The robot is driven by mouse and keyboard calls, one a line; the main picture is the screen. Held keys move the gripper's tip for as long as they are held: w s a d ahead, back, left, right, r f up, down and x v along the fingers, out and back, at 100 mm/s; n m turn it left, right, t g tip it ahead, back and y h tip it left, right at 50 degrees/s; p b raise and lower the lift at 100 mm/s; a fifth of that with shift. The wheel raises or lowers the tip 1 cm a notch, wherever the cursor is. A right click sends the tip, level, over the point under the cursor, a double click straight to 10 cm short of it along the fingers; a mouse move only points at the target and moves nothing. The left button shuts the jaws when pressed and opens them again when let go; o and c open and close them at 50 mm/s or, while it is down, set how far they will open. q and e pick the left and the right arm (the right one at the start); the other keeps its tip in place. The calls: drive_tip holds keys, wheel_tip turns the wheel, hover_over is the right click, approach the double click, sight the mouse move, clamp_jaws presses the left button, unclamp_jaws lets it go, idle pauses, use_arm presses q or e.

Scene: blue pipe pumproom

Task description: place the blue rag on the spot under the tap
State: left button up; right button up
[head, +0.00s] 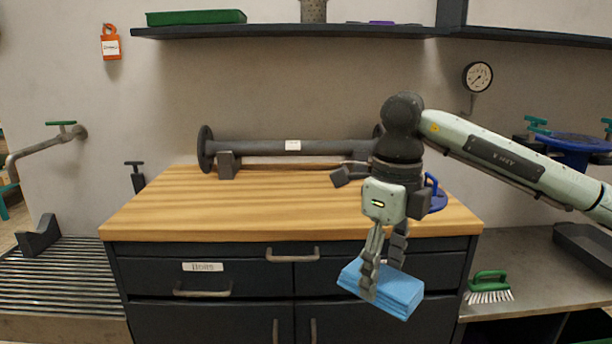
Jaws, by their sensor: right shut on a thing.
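My right gripper (382,276) is shut on the blue rag (400,294), a folded light-blue block. It holds the rag tilted, in front of the drawer cabinet's right side and below the level of the wooden top. The tap (42,145), a grey pipe with a green handle, comes out of the wall at the far left. A slatted metal drain surface (60,280) lies below it. No separate mark for the spot shows on it. The rag is well to the right of the tap. My left gripper is not in view.
A flanged pipe (265,148) lies along the back of the wooden worktop (200,210); the worktop's front left is clear. A dark angled block (40,236) stands on the drain surface. A green brush (489,287) and a dark tray (585,245) sit at the right.

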drive_tip(key=s+d+f+n, duration=0.1)
drive_tip(key=d+f+n, duration=0.2)
drive_tip(key=n, duration=1)
drive_tip(key=s+d+f+n, duration=0.2)
drive_tip(key=d+f+n, duration=0.1)
drive_tip(key=f+n, duration=0.6)
drive_tip(key=n, duration=0.4)
drive_tip(key=shift+d+f, duration=0.15)
drive_tip(key=shift+d, duration=0.2)
drive_tip(key=shift+s, duration=0.1)
